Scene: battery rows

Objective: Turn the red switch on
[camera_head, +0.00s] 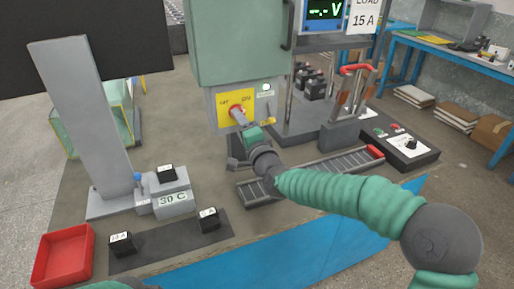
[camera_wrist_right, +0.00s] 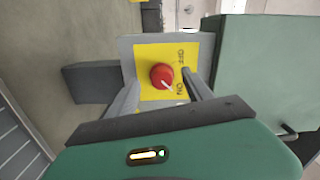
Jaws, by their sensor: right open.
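The red switch (camera_wrist_right: 161,75) is a round knob on a yellow plate (camera_wrist_right: 152,52) marked OFF and ON. In the right wrist view, its white mark points toward the ON side. In the head view the red switch (camera_head: 236,115) is partly hidden by my right gripper (camera_head: 241,128). In the wrist view my right gripper (camera_wrist_right: 160,79) is open, with one finger on each side of the knob and visible gaps between. My left gripper is out of view.
The switch plate sits under a green cabinet (camera_head: 238,45). A grey tray rack (camera_head: 310,176) lies below my right forearm. A grey post (camera_head: 82,120), labelled black blocks (camera_head: 122,243) and a red bin (camera_head: 63,255) stand left. A small control box (camera_head: 400,145) is at right.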

